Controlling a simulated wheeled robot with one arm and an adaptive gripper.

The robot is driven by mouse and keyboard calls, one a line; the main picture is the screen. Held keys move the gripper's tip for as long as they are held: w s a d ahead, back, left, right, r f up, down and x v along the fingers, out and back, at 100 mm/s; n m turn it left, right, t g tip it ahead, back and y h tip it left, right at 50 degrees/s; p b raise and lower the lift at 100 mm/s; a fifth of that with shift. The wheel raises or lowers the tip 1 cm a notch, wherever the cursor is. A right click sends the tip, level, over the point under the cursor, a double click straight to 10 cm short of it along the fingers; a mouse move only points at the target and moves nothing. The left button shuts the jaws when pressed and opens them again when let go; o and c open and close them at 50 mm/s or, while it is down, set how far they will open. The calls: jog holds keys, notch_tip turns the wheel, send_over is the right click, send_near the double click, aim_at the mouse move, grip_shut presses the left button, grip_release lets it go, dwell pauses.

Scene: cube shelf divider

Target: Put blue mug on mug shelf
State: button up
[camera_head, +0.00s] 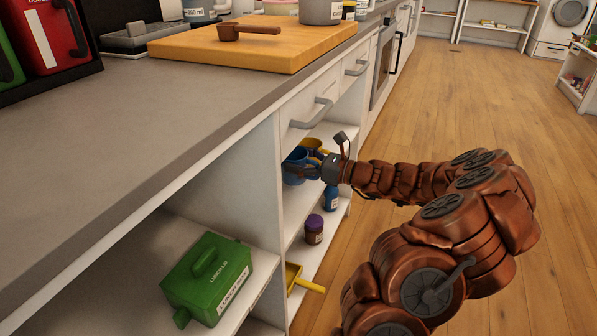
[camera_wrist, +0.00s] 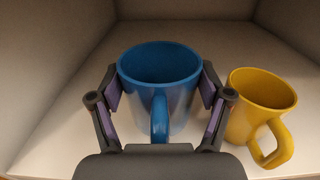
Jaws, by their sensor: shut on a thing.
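The blue mug (camera_wrist: 180,105) stands upright between the fingers of my gripper (camera_wrist: 160,105) in the wrist view, with its handle towards my palm. My fingers are shut on its two sides. In the head view the blue mug (camera_head: 294,172) is inside an upper compartment of the white shelf (camera_head: 262,190), under a drawer. My gripper (camera_head: 305,170) reaches into that compartment from the right. The mug seems close to the shelf floor; I cannot tell whether it touches it.
A yellow mug (camera_wrist: 260,108) stands just right of my right finger. Compartment walls are near on the left and behind. Below are a blue bottle (camera_head: 331,197), a purple-capped jar (camera_head: 314,230) and a yellow scoop (camera_head: 300,281). A green box (camera_head: 208,277) sits in the left compartment.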

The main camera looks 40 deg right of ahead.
jog(key=shift+w+d, duration=0.1)
jog(key=shift+w, duration=0.25)
notch_tip(320, 180, down, 4)
jog(key=b, duration=0.2)
jog(key=shift+r+b, duration=0.2)
jog(key=shift+b, duration=0.2)
jog(key=shift+r, duration=0.1)
jog(key=o, duration=1.3)
jog(key=shift+o, duration=0.2)
